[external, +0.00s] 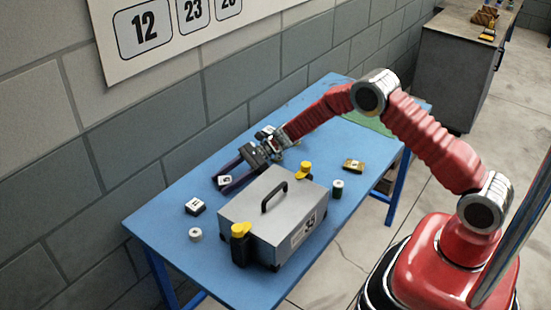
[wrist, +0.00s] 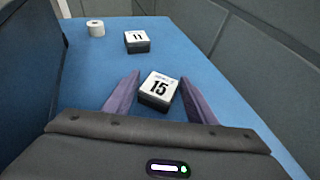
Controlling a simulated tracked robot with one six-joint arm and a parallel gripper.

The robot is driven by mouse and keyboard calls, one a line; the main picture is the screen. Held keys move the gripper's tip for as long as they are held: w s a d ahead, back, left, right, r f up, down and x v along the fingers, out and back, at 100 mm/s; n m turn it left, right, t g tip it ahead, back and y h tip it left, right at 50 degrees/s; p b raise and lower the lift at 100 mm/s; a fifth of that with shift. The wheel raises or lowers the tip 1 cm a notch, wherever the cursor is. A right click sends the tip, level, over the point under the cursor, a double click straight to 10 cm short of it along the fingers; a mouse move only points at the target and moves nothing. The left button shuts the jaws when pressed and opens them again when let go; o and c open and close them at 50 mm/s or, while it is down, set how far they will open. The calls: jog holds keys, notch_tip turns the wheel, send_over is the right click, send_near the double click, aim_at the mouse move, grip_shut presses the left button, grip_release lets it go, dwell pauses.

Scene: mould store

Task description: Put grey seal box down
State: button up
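A small box marked 15 (wrist: 158,86), with a pale top and dark grey sides, sits between the tips of my gripper (wrist: 159,80) in the wrist view. It looks set on the blue table (wrist: 85,75) and turned slightly against the fingers. The fingers are spread, with the box apparently not squeezed. In the external view my gripper (external: 232,172) reaches low over the table near the wall, at the same small box (external: 225,181). I cannot tell from its look whether this is the grey seal box.
A similar box marked 11 (wrist: 137,41) and a white roll (wrist: 95,28) stand beyond. A large grey case with a handle (external: 262,225) fills the near table. A yellow-topped dark item (external: 240,245), a dark canister (external: 337,189) and a yellow-black block (external: 353,166) are around it.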

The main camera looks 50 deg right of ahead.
jog(key=o, duration=0.3)
jog(key=shift+r, duration=0.1)
jog(key=v, duration=1.2)
jog(key=shift+s, duration=0.1)
dwell(0.4)
jog(key=shift+r, duration=0.1)
